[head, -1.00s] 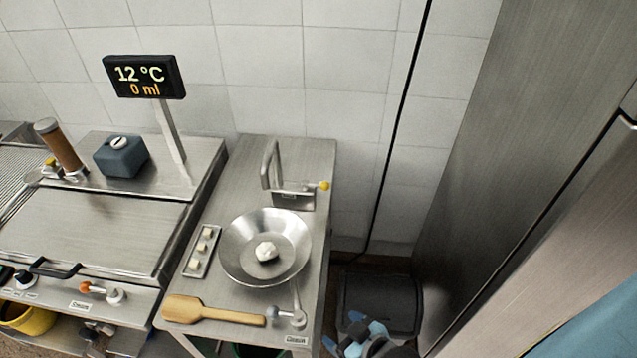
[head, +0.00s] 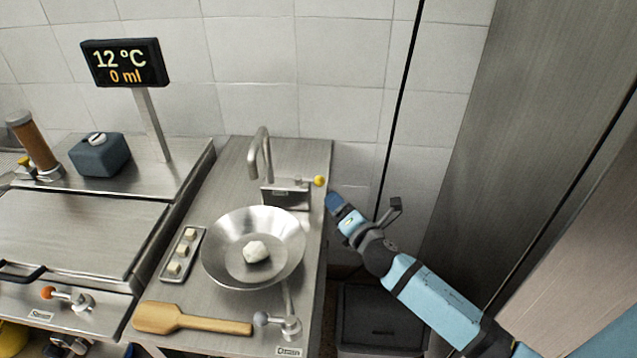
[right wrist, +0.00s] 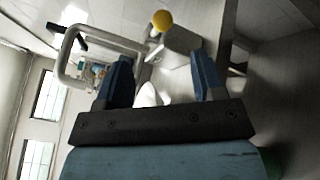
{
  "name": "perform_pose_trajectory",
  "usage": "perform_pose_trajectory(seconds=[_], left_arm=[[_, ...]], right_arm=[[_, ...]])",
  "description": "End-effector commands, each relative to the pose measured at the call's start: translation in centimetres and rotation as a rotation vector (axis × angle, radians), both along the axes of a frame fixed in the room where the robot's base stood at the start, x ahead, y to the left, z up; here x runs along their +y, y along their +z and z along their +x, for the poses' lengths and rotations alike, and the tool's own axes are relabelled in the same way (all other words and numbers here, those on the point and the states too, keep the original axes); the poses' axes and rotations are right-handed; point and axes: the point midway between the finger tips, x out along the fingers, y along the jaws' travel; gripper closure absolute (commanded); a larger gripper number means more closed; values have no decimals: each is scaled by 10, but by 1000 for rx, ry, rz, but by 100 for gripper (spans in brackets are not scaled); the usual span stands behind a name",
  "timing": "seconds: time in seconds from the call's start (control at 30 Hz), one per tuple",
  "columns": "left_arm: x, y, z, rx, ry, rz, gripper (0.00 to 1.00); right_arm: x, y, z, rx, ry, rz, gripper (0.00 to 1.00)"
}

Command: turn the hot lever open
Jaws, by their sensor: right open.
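A lever with a yellow ball knob (head: 320,181) sticks out from the right side of the small metal tap block (head: 286,194) on the counter. I cannot read a "hot" marking on it. My right gripper (head: 335,203) is just right of and below this knob in the head view. It is open and I see nothing held. In the right wrist view the two blue fingers (right wrist: 161,75) are spread, with the yellow knob (right wrist: 162,20) beyond their tips and apart from them. My left gripper is not in view.
A curved spout (head: 259,150) rises behind a metal bowl (head: 222,254) holding a white lump (head: 256,252). A wooden paddle (head: 190,319) and a "Drain" lever (head: 284,324) are at the counter's front. A display (head: 124,63) reads 12 °C, 0 ml. A dark bin (head: 381,318) stands right of the counter.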

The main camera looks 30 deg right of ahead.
Motion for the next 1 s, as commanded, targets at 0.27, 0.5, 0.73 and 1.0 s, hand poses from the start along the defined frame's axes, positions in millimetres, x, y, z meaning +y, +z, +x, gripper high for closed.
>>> perform_pose_trajectory(seconds=[0.27, 0.5, 0.73, 1.0], left_arm=[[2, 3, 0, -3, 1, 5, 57], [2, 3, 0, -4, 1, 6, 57], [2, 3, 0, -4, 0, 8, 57], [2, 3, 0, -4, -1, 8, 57]], right_arm=[[0, 2, 62, -1, 0, 3, 37], [0, 0, 98, 0, 0, 5, 37], [0, 0, 109, 1, 0, 5, 37], [0, 0, 109, 1, 0, 5, 49]])
